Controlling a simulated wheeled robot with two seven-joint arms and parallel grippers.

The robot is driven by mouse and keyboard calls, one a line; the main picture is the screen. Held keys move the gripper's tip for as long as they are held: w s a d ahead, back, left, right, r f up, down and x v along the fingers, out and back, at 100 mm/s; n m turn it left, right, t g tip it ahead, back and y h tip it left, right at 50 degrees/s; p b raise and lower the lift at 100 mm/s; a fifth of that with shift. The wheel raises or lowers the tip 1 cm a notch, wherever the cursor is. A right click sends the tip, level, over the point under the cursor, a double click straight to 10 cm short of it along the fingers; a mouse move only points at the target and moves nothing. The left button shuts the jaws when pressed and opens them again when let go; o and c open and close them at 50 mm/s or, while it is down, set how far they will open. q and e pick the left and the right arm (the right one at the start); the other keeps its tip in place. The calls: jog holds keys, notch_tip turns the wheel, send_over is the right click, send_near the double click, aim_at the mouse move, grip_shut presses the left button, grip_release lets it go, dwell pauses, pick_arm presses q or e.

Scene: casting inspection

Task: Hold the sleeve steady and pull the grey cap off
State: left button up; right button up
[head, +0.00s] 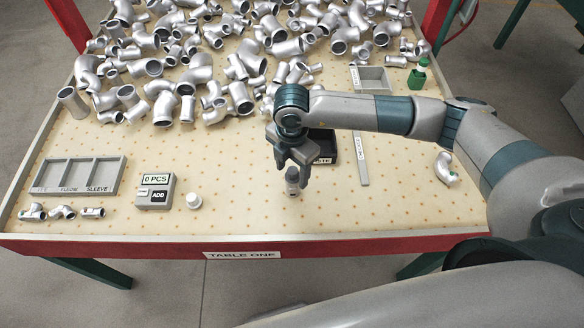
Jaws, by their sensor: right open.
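My right gripper (292,178) is open and points down near the front middle of the table. A small upright grey cylindrical piece (292,189) stands between or just below its fingertips; it looks like the sleeve, darker at the top and lighter below. The fingers partly hide it, so I cannot tell where a grey cap begins on it or whether they touch it. A short whitish-grey cylinder (194,201) stands apart to the left. My left gripper is not in view.
A grey three-compartment tray (122,178) is at the left, with several small fittings (62,212) before it. A counter box (155,192) reads 0 PCS. A black tray (322,146) is behind my right gripper. Many castings (240,60) cover the back. The front right is mostly clear.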

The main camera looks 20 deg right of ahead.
aim_at(292, 171)
jog(key=shift+f, duration=0.1)
jog(key=c, duration=1)
jog(key=o, duration=1)
jog(key=shift+r+b, duration=0.35)
jog(key=shift+r, duration=0.5)
notch_tip(292, 171, up, 16)
jog(key=b, duration=0.4)
jog(key=shift+f, duration=0.1)
jog(key=shift+c, duration=0.5)
